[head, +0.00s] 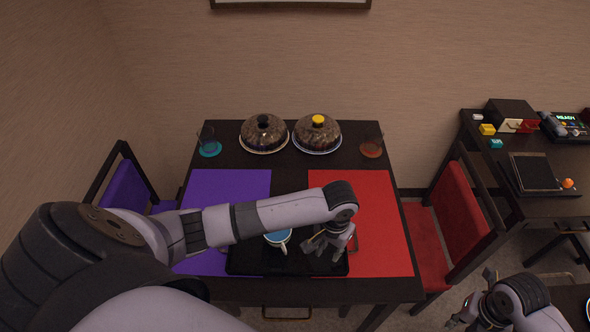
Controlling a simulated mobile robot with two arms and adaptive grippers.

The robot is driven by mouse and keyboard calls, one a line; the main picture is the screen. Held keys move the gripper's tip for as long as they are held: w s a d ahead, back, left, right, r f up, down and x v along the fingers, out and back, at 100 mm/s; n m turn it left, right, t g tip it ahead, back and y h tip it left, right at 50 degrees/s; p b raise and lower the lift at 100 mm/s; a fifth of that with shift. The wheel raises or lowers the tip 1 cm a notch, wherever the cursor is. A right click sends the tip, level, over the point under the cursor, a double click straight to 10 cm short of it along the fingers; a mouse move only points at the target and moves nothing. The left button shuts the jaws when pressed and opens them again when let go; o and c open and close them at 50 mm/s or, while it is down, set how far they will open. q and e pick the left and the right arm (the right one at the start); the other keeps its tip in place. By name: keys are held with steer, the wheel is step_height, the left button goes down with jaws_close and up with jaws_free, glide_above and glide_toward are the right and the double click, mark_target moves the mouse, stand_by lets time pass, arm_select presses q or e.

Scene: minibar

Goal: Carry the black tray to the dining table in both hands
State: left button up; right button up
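The black tray (240,266) lies on the dark dining table (366,288), near its front edge, overlapping the purple and red placemats. A blue cup (278,238) stands on it, partly behind my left arm. My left gripper (324,254) is over the tray's right part, its fingers pointing down and spread apart. Nothing shows clearly between them, and I cannot tell whether they touch the tray. My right gripper (470,300) is low at the bottom right, away from the tray, with its fingers apart and empty.
Two covered cake plates (264,133) (318,133) stand at the table's back, between a teal coaster (210,149) and a red coaster (371,149) with glasses. A purple chair (124,190) is left, a red chair (464,220) right. A second dark table (486,150) holds small items.

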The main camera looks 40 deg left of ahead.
step_height(320, 180, up, 11)
steer(key=a, duration=0.1)
steer(key=shift+w, duration=0.4)
steer(key=shift+s, duration=0.1)
